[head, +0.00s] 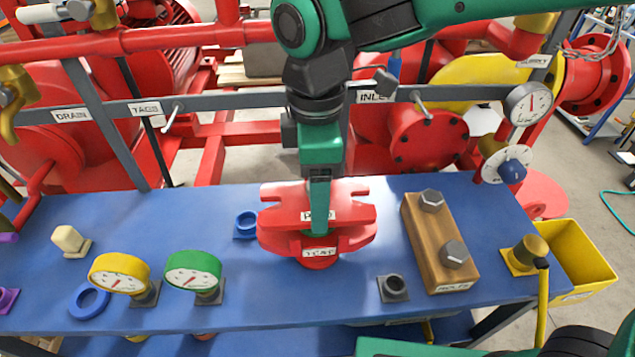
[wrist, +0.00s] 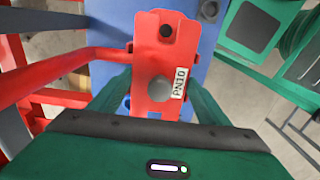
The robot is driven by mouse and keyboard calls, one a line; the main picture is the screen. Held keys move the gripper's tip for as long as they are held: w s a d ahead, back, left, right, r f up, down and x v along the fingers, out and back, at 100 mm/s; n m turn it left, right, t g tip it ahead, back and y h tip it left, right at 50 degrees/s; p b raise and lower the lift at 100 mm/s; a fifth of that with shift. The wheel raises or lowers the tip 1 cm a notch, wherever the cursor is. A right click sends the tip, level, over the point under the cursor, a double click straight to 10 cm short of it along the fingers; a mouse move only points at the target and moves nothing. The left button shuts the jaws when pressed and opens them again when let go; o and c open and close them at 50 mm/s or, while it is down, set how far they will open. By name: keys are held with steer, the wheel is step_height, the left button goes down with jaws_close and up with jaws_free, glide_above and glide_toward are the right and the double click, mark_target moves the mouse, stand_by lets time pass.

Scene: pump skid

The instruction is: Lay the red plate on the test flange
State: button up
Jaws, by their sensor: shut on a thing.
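My gripper (head: 320,228) points down over the middle of the blue bench and is shut on the red plate (head: 280,218). In the wrist view the plate (wrist: 165,48) has a PN10 label, dark holes and a grey knob (wrist: 160,88) between my green fingers (wrist: 112,92). Directly under the plate is a red round part (head: 320,262) with a white label too small to read surely; it appears to be the test flange. The plate and my fingers hide most of it. I cannot tell whether plate and flange touch.
A wooden block with two bolts (head: 424,250) and a grey socket (head: 394,288) stand to the right. A green gauge (head: 193,268), yellow gauge (head: 119,272) and blue rings (head: 88,300) stand left. A grey rail (head: 240,104) and red pipes run behind.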

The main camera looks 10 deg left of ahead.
steer(key=shift+f, duration=1.35)
stand_by(0.3)
steer(key=o, duration=1.6)
